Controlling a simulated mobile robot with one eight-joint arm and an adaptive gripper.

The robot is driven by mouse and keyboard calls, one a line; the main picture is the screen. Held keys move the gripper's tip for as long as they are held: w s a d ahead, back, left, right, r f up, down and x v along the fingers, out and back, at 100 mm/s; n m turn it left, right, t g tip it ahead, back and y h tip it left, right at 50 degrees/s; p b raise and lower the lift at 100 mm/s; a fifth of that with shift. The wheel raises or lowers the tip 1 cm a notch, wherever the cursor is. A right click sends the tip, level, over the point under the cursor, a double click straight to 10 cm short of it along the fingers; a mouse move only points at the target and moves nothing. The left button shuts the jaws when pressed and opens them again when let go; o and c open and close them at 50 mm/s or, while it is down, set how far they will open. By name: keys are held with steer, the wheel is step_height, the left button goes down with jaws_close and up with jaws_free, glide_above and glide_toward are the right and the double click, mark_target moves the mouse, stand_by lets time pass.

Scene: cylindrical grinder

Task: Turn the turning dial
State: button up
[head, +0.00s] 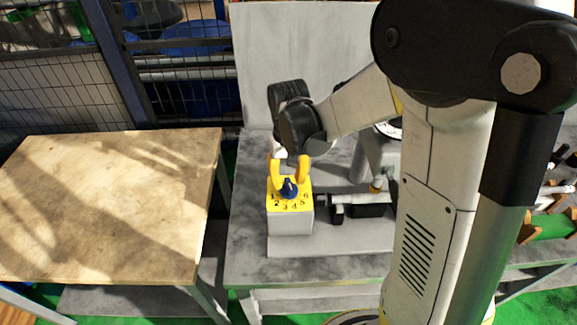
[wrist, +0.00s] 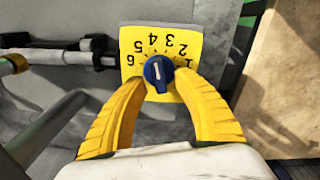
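The turning dial (head: 288,188) is a blue knob on a yellow numbered plate (head: 275,203) on top of a grey box (head: 290,222). In the wrist view the blue dial (wrist: 158,72) has a white mark on it, with the plate (wrist: 132,40) showing numbers 1 to 6 around it. My gripper (head: 288,170) has yellow fingers pointing down at the dial. In the wrist view the gripper (wrist: 160,88) is open, with one finger to each side of the dial's near edge. I cannot tell whether a finger touches it.
The box stands on a grey machine bench (head: 250,258) beside a black and metal fitting (head: 360,207). A wooden table (head: 110,200) is at left with a bare top. A grey panel (head: 300,50) and a mesh fence (head: 60,95) stand behind.

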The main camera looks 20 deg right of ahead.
step_height(320, 180, up, 10)
steer(key=shift+r, duration=0.25)
steer(key=shift+s, duration=0.1)
steer(key=t+b, duration=0.2)
steer(key=t, duration=0.2)
glide_toward(289, 182)
steer(key=s+r, duration=0.4)
steer(key=shift+s+f+n+t+b, duration=0.2)
steer(key=shift+s+t, duration=0.35)
steer(key=shift+s, duration=0.4)
steer(key=shift+s+f+t+b, duration=0.1)
steer(key=shift+s+f+t, duration=0.3)
steer(key=shift+s, duration=0.5)
steer(key=shift+s+f+n+t+b, duration=0.1)
steer(key=shift+s+f+t+b, duration=0.05)
steer(key=shift+s+t, duration=0.65)
steer(key=shift+s, duration=0.1)
